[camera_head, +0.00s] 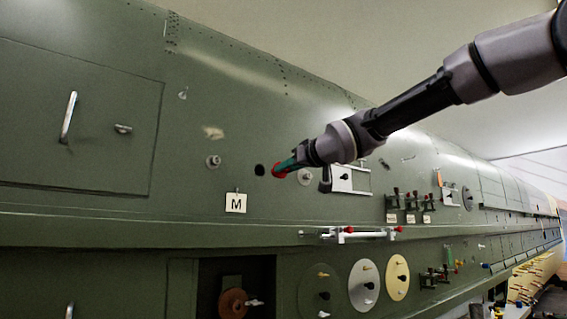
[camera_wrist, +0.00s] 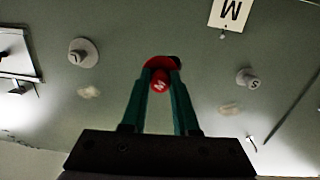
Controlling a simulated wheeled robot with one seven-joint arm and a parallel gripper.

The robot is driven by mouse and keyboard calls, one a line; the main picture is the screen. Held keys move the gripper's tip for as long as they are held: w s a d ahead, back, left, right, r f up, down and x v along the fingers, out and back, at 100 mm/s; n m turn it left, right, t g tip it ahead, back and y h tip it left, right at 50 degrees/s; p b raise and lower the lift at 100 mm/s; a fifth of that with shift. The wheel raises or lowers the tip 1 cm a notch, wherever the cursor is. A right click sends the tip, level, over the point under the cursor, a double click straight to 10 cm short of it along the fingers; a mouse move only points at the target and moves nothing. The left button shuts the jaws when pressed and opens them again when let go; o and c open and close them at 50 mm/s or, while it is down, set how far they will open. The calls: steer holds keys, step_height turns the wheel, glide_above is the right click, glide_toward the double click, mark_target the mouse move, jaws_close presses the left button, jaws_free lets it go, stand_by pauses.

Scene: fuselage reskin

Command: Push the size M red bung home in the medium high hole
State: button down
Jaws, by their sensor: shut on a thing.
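The red bung (camera_head: 278,171) is held at the tip of my gripper (camera_head: 290,164), close to the green fuselage skin. In the wrist view, my gripper (camera_wrist: 160,78) has its two green fingers shut on the knob of the red bung (camera_wrist: 160,64), whose wide flange faces the skin. The dark round hole (camera_head: 260,170) shows open just left of the bung in the head view. In the wrist view, a dark edge of the hole (camera_wrist: 177,62) shows at the right of the flange; the rest is hidden. A white "M" label (camera_head: 236,203) is below the hole.
Grey round fittings (camera_head: 213,161) and (camera_head: 304,176) flank the hole on the skin. A white-framed panel (camera_head: 350,179) stands right of my gripper. Below are a rail with red ends (camera_head: 345,235) and small labelled holders with red-topped pieces (camera_head: 409,205).

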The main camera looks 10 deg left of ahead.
steer(key=shift+s+a+r+n+y, duration=0.15)
steer(key=shift+s+r+y, duration=0.1)
steer(key=shift+s, duration=0.3)
steer(key=shift+s+a+r+n+y, duration=0.15)
steer(key=shift+s+r+y, duration=0.1)
steer(key=shift+s, duration=0.3)
steer(key=shift+x, duration=2.45)
steer(key=shift+x, duration=1.75)
steer(key=c, duration=0.6)
jaws_free()
steer(key=shift+f, duration=0.1)
steer(key=shift+d, duration=0.1)
